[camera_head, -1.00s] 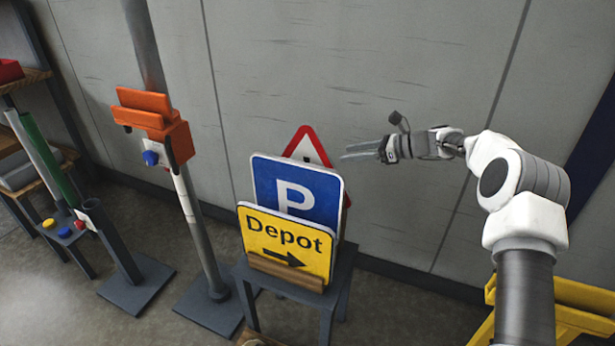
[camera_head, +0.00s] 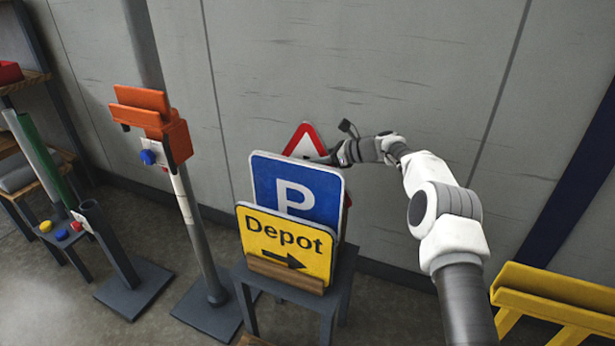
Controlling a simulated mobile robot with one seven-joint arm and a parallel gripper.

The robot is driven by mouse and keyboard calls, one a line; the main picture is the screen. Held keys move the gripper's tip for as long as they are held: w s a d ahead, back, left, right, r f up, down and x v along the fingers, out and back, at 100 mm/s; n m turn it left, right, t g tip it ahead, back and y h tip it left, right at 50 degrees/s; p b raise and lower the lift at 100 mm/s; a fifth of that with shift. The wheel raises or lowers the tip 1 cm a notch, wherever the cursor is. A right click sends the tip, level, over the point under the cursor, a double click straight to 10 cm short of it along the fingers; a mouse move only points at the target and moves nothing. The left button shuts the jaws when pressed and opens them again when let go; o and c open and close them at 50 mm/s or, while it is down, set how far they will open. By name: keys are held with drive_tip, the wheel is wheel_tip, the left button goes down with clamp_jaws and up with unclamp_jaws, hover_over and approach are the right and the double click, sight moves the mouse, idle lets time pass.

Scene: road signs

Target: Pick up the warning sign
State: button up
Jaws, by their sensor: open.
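The warning sign (camera_head: 303,140) is a white triangle with a red border. It stands at the back of a small grey stand (camera_head: 345,272), and its lower part is hidden behind the blue P sign (camera_head: 315,190). The yellow Depot sign (camera_head: 300,242) stands in front of the blue one, in a wooden holder. My gripper (camera_head: 322,158) is open at the right side of the warning sign's upper part. Its fingers overlap the sign's right edge in the picture. I cannot tell whether they touch it or straddle it.
A grey pole with an orange bracket (camera_head: 155,120) stands to the left. A shelf and a grey tube holder (camera_head: 108,245) are further left. A yellow rack (camera_head: 560,295) is at the lower right. A grey wall (camera_head: 400,60) is close behind the signs.

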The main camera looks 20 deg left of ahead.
drive_tip(key=shift+a+f, duration=0.15)
drive_tip(key=shift+a, duration=0.25)
clamp_jaws()
drive_tip(key=shift+w, duration=0.1)
idle(1.1)
